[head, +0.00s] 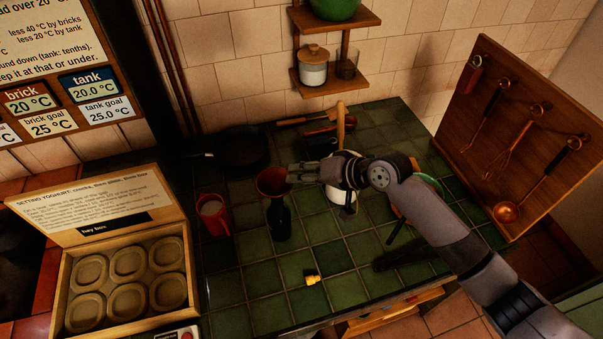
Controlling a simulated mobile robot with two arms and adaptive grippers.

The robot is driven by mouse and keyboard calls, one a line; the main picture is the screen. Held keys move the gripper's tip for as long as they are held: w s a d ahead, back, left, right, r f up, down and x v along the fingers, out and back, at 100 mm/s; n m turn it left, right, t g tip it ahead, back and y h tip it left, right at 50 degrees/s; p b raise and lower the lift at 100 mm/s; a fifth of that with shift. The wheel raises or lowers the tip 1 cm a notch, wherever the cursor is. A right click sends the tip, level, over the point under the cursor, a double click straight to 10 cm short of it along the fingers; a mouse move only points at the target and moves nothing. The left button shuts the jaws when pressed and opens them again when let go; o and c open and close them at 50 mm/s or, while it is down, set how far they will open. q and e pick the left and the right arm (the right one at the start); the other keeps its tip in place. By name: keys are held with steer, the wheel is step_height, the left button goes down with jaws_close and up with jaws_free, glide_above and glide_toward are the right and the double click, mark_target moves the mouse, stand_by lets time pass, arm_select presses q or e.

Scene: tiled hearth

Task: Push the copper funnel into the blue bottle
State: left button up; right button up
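The copper funnel (271,180) is at the mouth of the dark blue bottle (279,220), wide end up. The bottle stands upright on the green tiled counter. The funnel's lower end is hidden, so I cannot tell how deep it sits. My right gripper (293,174) comes in from the right, level with the funnel, its fingertips at the funnel's right rim. The fingers are small and dark here; I cannot tell whether they are shut on the rim or only beside it. My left gripper is not in view.
A red mug (212,214) stands left of the bottle, and a dark pan (241,150) behind. A white pot (341,192) is partly hidden behind my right arm. A small yellow object (312,279) lies in front. A wooden box with round wells (128,285) is at the left.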

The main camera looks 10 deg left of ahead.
steer(key=shift+p+v, duration=0.5)
steer(key=shift+v, duration=0.5)
steer(key=v, duration=1.2)
stand_by(1.0)
